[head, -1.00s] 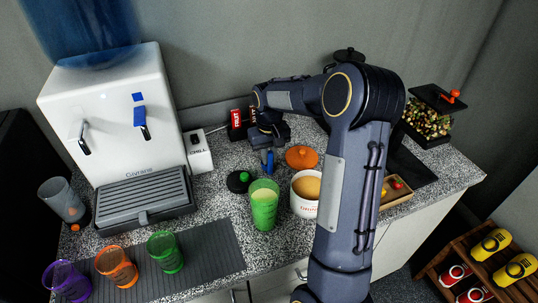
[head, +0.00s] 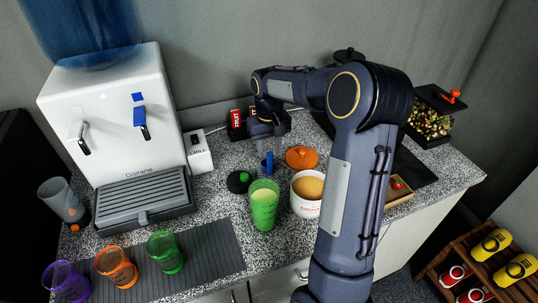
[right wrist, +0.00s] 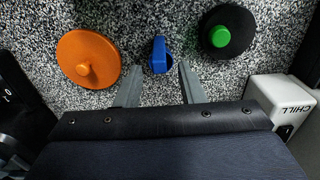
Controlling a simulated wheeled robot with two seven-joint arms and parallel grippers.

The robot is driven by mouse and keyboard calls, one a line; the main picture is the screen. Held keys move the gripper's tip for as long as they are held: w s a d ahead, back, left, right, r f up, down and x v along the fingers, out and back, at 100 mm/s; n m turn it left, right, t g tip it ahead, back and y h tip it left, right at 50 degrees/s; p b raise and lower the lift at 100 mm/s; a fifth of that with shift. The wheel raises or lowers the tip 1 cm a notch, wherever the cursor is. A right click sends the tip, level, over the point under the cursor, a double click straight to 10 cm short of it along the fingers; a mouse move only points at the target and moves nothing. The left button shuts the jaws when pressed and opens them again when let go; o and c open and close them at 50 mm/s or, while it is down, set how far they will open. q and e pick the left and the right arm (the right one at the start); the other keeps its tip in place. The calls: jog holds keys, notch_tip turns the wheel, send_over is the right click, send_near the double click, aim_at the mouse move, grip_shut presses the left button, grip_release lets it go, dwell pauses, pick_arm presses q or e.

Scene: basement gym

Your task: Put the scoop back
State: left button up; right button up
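The blue scoop (head: 268,165) is on the speckled counter between an orange lid (head: 301,157) and a black lid with a green knob (head: 239,181). My right gripper (head: 268,150) is above it, pointing down. In the right wrist view the scoop (right wrist: 159,55) shows between the two spread fingertips of the right gripper (right wrist: 160,68), with a gap on each side. The scoop's lower part is hard to make out. A green cup (head: 264,207) with pale contents and a white tub (head: 305,207) of tan powder stand in front. My left gripper is out of view.
A white water dispenser (head: 115,125) stands at the left, beside a white CHILL box (head: 198,153). Purple, orange and green cups stand on a grey mat (head: 215,250). A wooden tray (head: 398,193) sits to the right, partly behind my arm.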

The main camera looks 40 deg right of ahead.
notch_tip(320, 180, up, 8)
jog(key=s+a+r+n+t+y, duration=0.1)
jog(key=s+a+r+t+y, duration=0.15)
jog(key=s+a, duration=0.9)
jog(key=s+a+f+n+t+y, duration=0.1)
jog(key=s+a+f+t, duration=0.2)
jog(key=s+a+f, duration=0.2)
jog(key=s+a, duration=0.3)
jog(key=s, duration=0.4)
jog(key=shift+s, duration=0.15)
jog(key=shift+f, duration=0.1)
